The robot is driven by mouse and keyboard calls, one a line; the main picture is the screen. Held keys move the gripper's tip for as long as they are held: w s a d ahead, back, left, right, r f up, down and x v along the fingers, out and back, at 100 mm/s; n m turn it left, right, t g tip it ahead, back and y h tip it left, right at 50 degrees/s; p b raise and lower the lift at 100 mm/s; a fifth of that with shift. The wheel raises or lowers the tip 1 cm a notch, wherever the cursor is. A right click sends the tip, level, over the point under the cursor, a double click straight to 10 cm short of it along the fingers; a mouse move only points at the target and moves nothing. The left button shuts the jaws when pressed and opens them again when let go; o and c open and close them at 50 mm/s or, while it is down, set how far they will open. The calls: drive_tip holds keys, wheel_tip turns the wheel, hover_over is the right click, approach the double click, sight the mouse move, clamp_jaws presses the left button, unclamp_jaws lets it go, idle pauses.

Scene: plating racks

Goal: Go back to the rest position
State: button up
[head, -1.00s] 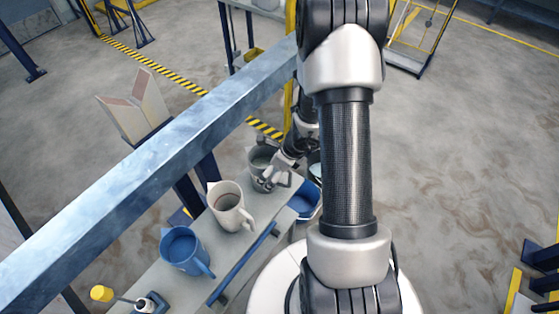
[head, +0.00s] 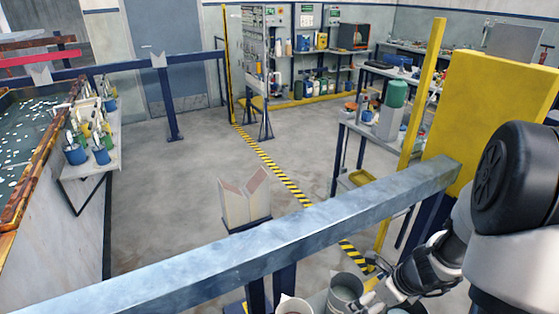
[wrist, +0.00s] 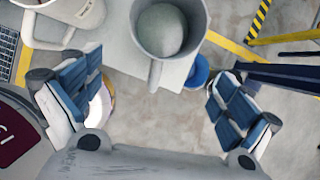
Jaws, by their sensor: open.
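My gripper (wrist: 157,90) is open in the wrist view, its blue-padded fingers wide apart with nothing held. A grey jug (wrist: 160,50) stands upright just beyond the fingers, its handle pointing toward the space between them. I cannot tell whether the handle is inside the fingers' depth. In the head view, my gripper (head: 372,292) is low on the right, beside the right of the grey jug (head: 342,294). A cream jug (head: 294,304) is at the bottom edge, partly cut off. It also shows at the wrist view's upper left (wrist: 62,28).
A blue-grey beam (head: 250,240) crosses in front, close to my arm. A yellow panel (head: 485,110) and post (head: 422,95) stand at the right. A blue vessel (wrist: 197,72) sits past the shelf edge in the wrist view.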

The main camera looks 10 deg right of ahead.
drive_tip(key=s+a+r+n, duration=0.2)
drive_tip(key=a+r+n, duration=0.5)
drive_tip(key=r+n, duration=0.1)
drive_tip(key=s+a+r+n, duration=0.2)
drive_tip(key=a+r+n, duration=0.4)
drive_tip(key=r+n, duration=0.2)
drive_tip(key=s+a+r+n+h, duration=0.2)
drive_tip(key=s+r+n, duration=0.5)
drive_tip(key=s+n, duration=0.4)
drive_tip(key=n, duration=0.3)
drive_tip(key=shift+s+r+t, duration=0.25)
drive_tip(key=shift+s+t, duration=0.05)
